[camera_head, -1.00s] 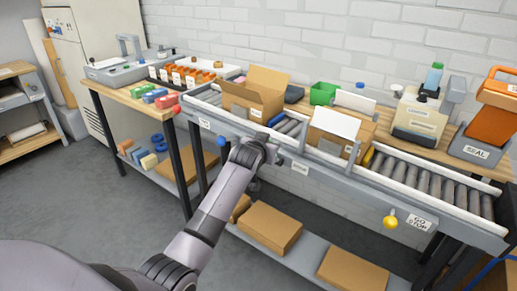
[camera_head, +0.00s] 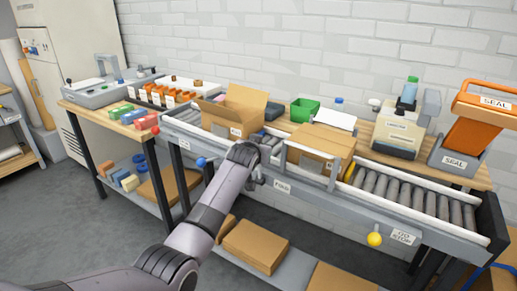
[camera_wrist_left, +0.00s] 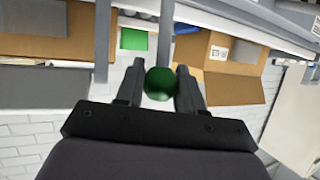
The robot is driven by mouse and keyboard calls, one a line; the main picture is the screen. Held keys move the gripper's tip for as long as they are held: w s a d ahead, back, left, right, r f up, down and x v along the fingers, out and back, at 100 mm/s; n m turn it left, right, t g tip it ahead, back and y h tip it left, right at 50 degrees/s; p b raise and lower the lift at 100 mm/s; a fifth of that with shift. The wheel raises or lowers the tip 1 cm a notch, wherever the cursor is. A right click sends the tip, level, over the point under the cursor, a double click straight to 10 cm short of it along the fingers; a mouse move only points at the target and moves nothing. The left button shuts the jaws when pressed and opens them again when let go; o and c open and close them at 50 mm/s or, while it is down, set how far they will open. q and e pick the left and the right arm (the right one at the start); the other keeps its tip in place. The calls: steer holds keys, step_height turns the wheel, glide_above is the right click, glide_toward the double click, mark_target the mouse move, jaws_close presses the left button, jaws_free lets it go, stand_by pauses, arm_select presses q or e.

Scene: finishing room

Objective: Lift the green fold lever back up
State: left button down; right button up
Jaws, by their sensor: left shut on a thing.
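In the left wrist view the round green knob (camera_wrist_left: 160,84) of the fold lever sits between my left gripper's two black fingers (camera_wrist_left: 160,92), which are shut on it. In the head view my left gripper (camera_head: 259,172) is at the front of the conveyor, by the fold label (camera_head: 282,186). My wrist hides the knob there, and the lever's angle cannot be told. The fold station frame (camera_head: 333,178) stands around a brown carton (camera_head: 322,139) with its top flaps down. A white panel (camera_head: 336,118) shows at its back. My right gripper is not in view.
An open carton (camera_head: 232,110) stands on the conveyor left of the fold station. A blue knob (camera_head: 201,162) and a yellow knob (camera_head: 374,239) stick out along the front. Rollers (camera_head: 410,195) to the right are bare. Flat boxes (camera_head: 255,245) lie on the shelf below.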

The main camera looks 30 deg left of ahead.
arm_select(q)
steer(key=shift+d+r, duration=0.15)
steer(key=c, duration=0.8)
jaws_free()
steer(key=shift+o, duration=0.2)
steer(key=v, duration=0.7)
steer(key=shift+p, duration=0.3)
steer(key=shift+d, duration=0.1)
steer(key=s+d+f+m+g+h, duration=0.1)
steer(key=s+d+f, duration=0.1)
steer(key=s+f, duration=0.7)
steer(key=s+d+f+m+h, duration=0.1)
steer(key=s+d+f+m, duration=0.15)
steer(key=s+f, duration=0.65)
steer(key=s+d+f+g+h, duration=0.1)
steer(key=s+d+f, duration=0.2)
steer(key=s, duration=0.6)
steer(key=s+d+f+h, duration=0.2)
steer(key=s+d+f, duration=0.1)
steer(key=s, duration=0.6)
steer(key=shift+s+d+f+g, duration=0.2)
steer(key=shift+f+g, duration=0.2)
steer(key=shift+f, duration=0.5)
